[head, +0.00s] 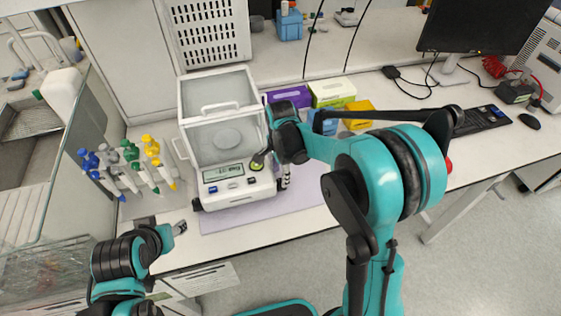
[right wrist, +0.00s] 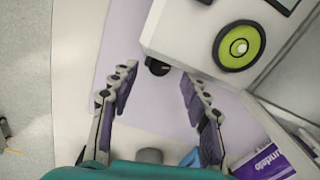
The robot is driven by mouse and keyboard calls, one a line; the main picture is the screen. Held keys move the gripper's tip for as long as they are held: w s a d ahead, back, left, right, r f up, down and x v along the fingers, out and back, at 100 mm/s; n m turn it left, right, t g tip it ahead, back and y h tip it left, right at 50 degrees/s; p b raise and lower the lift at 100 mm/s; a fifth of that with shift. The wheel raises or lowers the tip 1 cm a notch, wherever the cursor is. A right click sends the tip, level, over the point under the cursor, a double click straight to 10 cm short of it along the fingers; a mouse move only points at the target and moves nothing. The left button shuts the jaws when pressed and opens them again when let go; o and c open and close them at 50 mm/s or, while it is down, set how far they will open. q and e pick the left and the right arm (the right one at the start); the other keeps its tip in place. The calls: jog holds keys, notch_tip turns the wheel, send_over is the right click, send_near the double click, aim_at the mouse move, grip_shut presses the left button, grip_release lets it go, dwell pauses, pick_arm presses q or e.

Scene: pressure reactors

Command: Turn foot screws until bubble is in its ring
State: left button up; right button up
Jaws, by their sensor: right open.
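The white balance (head: 235,187) with a clear draft shield stands on a purple mat (head: 225,217). Its round yellow-green bubble level (right wrist: 225,52) shows in the right wrist view, with a pale ring near its middle; the bubble's exact place is too small to tell. A black foot screw (right wrist: 157,66) sticks out under the balance corner. My right gripper (right wrist: 159,76) is open, its fingertips on either side of that screw, with gaps visible. Another foot screw (head: 197,204) shows at the balance's front left. My left gripper (head: 180,228) is low at the bench's front edge, its jaw state unclear.
Several pipettes (head: 130,165) stand on a rack left of the balance. Purple (head: 290,96), green (head: 333,92) and yellow (head: 361,112) boxes stand behind it to the right. A monitor (head: 480,25) and keyboard (head: 478,121) are farther right. The bench between boxes and keyboard is partly behind my arm.

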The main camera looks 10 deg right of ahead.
notch_tip(320, 180, up, 9)
dwell(0.4)
jog(key=m+b, duration=0.2)
jog(key=b, duration=0.1)
send_over(280, 180)
notch_tip(280, 180, down, 4)
jog(key=shift+s+f, duration=0.1)
jog(key=shift+f, duration=0.35)
notch_tip(280, 180, down, 7)
jog(key=shift+b, duration=1.05)
grip_shut()
